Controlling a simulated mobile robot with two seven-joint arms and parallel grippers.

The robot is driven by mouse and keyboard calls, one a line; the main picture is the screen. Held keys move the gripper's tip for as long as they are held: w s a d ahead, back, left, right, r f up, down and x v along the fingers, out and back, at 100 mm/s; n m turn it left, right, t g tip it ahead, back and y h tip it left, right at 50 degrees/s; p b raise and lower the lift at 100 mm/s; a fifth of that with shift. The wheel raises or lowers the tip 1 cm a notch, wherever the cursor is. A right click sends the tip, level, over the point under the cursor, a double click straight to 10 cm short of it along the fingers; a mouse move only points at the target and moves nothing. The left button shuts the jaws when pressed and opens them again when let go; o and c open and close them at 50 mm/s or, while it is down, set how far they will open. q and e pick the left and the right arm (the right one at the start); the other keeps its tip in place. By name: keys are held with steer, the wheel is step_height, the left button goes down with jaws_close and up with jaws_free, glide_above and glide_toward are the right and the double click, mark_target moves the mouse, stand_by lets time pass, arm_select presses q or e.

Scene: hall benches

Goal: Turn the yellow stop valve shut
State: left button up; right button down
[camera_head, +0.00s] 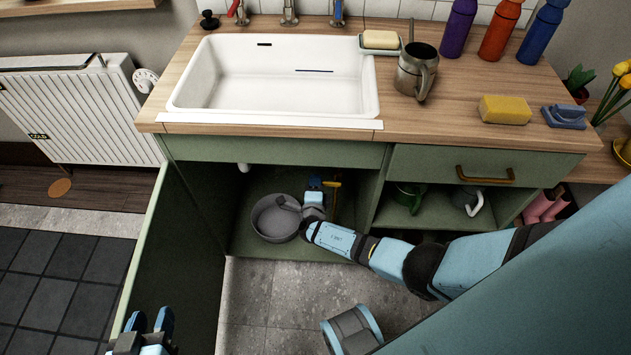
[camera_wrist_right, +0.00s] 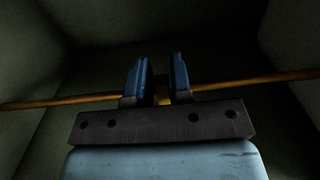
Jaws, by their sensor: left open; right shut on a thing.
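The yellow stop valve (camera_head: 334,184) is inside the open cabinet under the sink, on a brass pipe (camera_head: 335,207). Only a small yellow part shows beside my right gripper (camera_head: 323,184). In the right wrist view, the pipe (camera_wrist_right: 270,79) runs across behind the blue fingers of my right gripper (camera_wrist_right: 160,82). The fingers are shut on a small yellowish piece (camera_wrist_right: 161,93) of the valve, mostly hidden and dark. I cannot tell how far the handle is turned. My left gripper (camera_head: 150,322) is open and empty at the lower left, outside the cabinet.
A grey round pot (camera_head: 272,221) stands on the cabinet floor beside my right gripper. An open green door (camera_head: 175,265) bounds the left side. The white sink (camera_head: 270,119) and wooden counter (camera_head: 455,110) are above. The tiled floor in front is partly clear.

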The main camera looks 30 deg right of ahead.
steer(key=shift+d, duration=0.15)
steer(key=c, duration=1.1)
jaws_free()
arm_select(q)
steer(key=shift+w+r, duration=0.1)
steer(key=shift+r, duration=0.05)
arm_select(e)
steer(key=shift+o, duration=0.3)
